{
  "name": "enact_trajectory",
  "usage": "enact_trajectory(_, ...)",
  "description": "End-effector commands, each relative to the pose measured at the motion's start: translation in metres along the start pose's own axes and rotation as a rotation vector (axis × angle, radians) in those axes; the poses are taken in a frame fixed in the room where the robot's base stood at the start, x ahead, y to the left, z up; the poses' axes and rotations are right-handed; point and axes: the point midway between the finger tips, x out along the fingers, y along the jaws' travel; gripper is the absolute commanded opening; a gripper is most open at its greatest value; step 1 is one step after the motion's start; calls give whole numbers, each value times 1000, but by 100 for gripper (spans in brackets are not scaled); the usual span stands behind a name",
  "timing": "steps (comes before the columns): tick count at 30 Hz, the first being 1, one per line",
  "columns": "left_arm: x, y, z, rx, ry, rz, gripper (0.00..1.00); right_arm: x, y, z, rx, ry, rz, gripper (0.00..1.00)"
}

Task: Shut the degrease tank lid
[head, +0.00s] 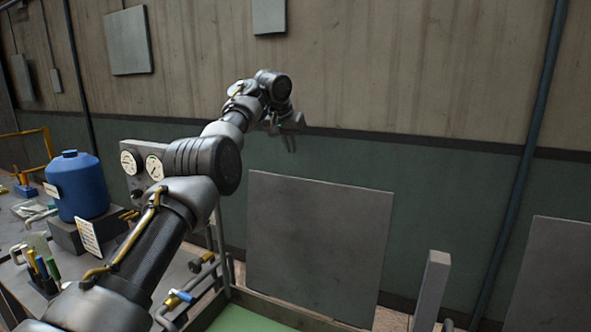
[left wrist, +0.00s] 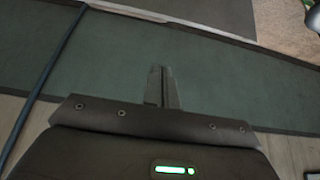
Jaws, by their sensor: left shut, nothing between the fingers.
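The degrease tank appears to be the open tank with green liquid (head: 240,320) at the bottom of the head view. A flat grey panel, seemingly its lid (head: 318,245), stands raised and leaning slightly back behind the tank. My left gripper (head: 293,135) is up near the wall, above and beyond the panel's top left corner in the picture, apart from it. Its fingers show together and empty in the left wrist view (left wrist: 163,88). My right gripper is not in view. The tank's front and right side are cut off.
A bench at the left holds a blue drum (head: 79,187), a gauge box (head: 136,170) and small tools. Pipes with a blue-handled valve (head: 180,298) run beside the tank. A grey post (head: 432,290) stands at the right. A dark pipe (head: 520,170) runs up the wall.

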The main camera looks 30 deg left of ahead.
Motion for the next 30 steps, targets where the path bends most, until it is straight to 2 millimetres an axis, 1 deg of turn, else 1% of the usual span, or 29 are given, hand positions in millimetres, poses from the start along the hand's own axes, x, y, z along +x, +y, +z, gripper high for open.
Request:
enact_trajectory(1, 4, -5, 1, -6, -3, -3, 0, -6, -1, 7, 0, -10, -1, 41)
enact_trajectory(4, 22, -7, 2, -7, -8, -6, 0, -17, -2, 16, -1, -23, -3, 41)
enact_trajectory(8, 50, -3, 0, -3, -13, -4, 0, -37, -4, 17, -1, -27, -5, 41)
enact_trajectory(9, 57, -1, -2, -1, -13, -3, 0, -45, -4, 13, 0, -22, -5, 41)
enact_trajectory(11, 69, 1, -2, 0, -12, -2, 0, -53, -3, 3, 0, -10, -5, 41)
enact_trajectory(12, 76, 2, -2, 2, -12, -1, 0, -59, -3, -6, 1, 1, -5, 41)
enact_trajectory(15, 91, 2, -2, 1, -12, 0, 0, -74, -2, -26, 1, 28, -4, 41)
enact_trajectory(16, 95, 1, -2, 1, -10, -1, 0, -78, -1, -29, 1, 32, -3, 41)
enact_trajectory(17, 99, 1, 1, 1, -6, 3, 0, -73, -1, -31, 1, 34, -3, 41)
enact_trajectory(18, 98, 0, 4, 0, -4, 8, 0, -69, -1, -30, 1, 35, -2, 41)
enact_trajectory(20, 96, 0, 7, 0, -5, 10, 0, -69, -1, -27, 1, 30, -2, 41)
enact_trajectory(25, 88, -3, 17, -1, -4, -2, 0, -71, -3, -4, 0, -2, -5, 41)
enact_trajectory(27, 83, 0, 20, 2, -6, 3, 0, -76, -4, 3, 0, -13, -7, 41)
enact_trajectory(30, 79, 2, 25, 4, -7, 6, 0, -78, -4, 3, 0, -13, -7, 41)
